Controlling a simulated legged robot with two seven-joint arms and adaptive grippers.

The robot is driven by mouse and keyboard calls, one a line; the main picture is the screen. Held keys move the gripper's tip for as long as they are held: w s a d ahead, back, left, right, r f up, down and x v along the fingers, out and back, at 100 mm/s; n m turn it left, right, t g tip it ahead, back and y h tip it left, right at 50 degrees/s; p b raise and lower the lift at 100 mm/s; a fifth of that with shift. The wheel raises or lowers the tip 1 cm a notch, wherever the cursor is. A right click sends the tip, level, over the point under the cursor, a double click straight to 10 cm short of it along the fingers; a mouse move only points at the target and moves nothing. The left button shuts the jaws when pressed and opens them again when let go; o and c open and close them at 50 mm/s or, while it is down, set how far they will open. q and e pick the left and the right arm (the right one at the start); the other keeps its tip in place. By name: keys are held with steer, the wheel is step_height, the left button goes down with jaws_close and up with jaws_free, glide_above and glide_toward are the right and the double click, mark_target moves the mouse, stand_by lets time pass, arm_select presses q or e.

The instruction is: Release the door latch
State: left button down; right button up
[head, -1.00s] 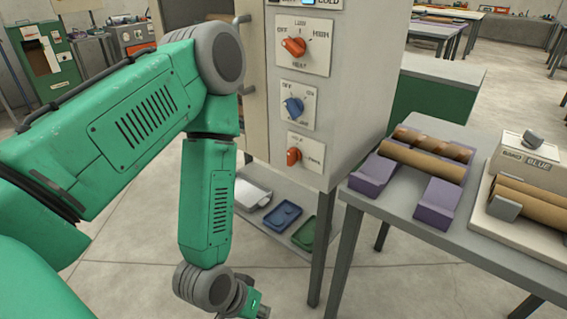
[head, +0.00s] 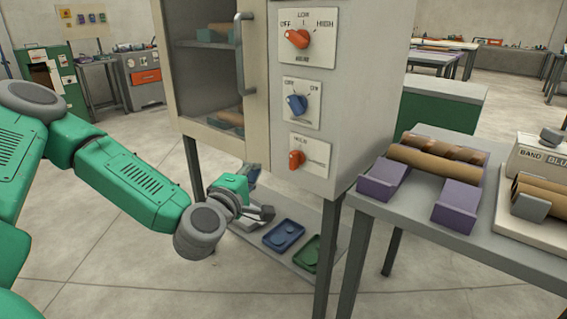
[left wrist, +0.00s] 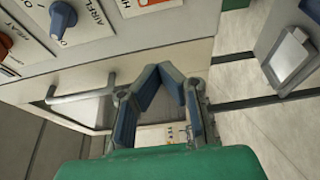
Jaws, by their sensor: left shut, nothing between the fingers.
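The cabinet's front panel has three dials. The lowest is an orange lever knob (head: 296,160) on a white plate whose small lettering is hard to read; it is likely the latch control. The glazed cabinet door (head: 215,75) looks closed, with a vertical bar handle (head: 240,60). My left gripper (head: 266,212) is below the cabinet, apart from the knob and just over the lower shelf. It is shut and empty. The left wrist view shows its fingers (left wrist: 164,76) and a pale bar handle (left wrist: 80,92) on the cabinet. My right gripper is not in view.
A blue knob (head: 296,104) and a heat knob (head: 298,39) sit above the lowest knob. The lower shelf holds a blue tray (head: 284,236) and a green tray (head: 308,252). A grey table (head: 420,215) with purple cradles (head: 455,205) stands right. Open floor lies left.

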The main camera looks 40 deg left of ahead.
mark_target(295, 160)
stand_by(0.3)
arm_select(q)
steer(key=b+x, duration=0.2)
steer(key=x, duration=0.8)
steer(key=shift+w+f, duration=0.1)
steer(key=shift+w, duration=0.05)
steer(key=d, duration=0.1)
steer(key=d+b, duration=0.1)
steer(key=d, duration=0.1)
steer(key=shift+s, duration=0.25)
steer(key=shift+s+d, duration=0.1)
steer(key=shift+d, duration=0.5)
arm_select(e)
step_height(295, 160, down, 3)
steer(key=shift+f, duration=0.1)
